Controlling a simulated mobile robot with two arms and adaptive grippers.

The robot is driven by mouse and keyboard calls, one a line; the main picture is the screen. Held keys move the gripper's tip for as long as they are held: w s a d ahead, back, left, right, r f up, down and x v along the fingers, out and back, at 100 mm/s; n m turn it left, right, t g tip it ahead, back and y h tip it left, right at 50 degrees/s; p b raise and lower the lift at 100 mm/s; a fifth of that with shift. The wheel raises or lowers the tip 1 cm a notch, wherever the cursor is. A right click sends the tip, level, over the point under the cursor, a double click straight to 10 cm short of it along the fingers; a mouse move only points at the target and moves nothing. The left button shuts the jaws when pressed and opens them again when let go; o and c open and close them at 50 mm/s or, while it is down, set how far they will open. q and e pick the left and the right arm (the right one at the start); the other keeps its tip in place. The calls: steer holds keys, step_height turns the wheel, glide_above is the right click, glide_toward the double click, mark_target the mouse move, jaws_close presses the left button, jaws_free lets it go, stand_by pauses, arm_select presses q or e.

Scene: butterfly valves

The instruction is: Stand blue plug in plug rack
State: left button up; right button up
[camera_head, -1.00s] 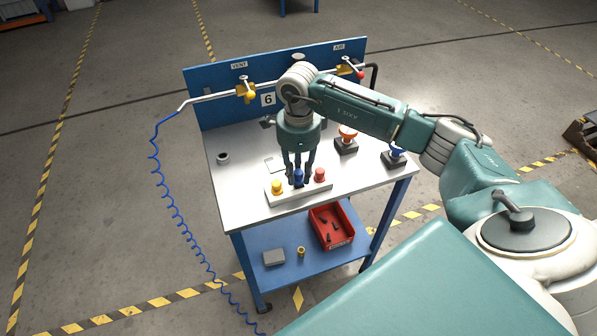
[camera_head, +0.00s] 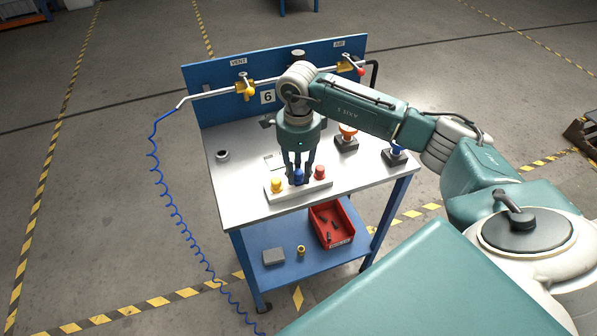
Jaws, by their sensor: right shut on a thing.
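The white plug rack (camera_head: 308,189) lies near the front edge of the metal tabletop. A yellow plug (camera_head: 277,185) stands at its left end and a red plug (camera_head: 319,172) at its right end. The blue plug (camera_head: 299,176) is upright at the rack's middle, between those two. My right gripper (camera_head: 299,180) points straight down and is shut on the blue plug. The plug's lower end is too small to tell whether it is fully seated. My left gripper is not in view.
Behind the rack, a blue panel (camera_head: 217,104) carries a pipe with yellow-bodied valves (camera_head: 246,90). An orange-topped valve (camera_head: 347,137) and a blue-topped one (camera_head: 396,153) stand at the right. A small grey ring (camera_head: 222,156) lies at the left. A red bin (camera_head: 332,226) sits on the lower shelf.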

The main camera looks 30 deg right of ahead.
mark_target(298, 171)
steer(key=shift+f, duration=0.25)
stand_by(0.7)
steer(key=o, duration=1.4)
steer(key=shift+r, duration=0.1)
steer(key=shift+r+p, duration=1.95)
steer(key=shift+r, duration=1.7)
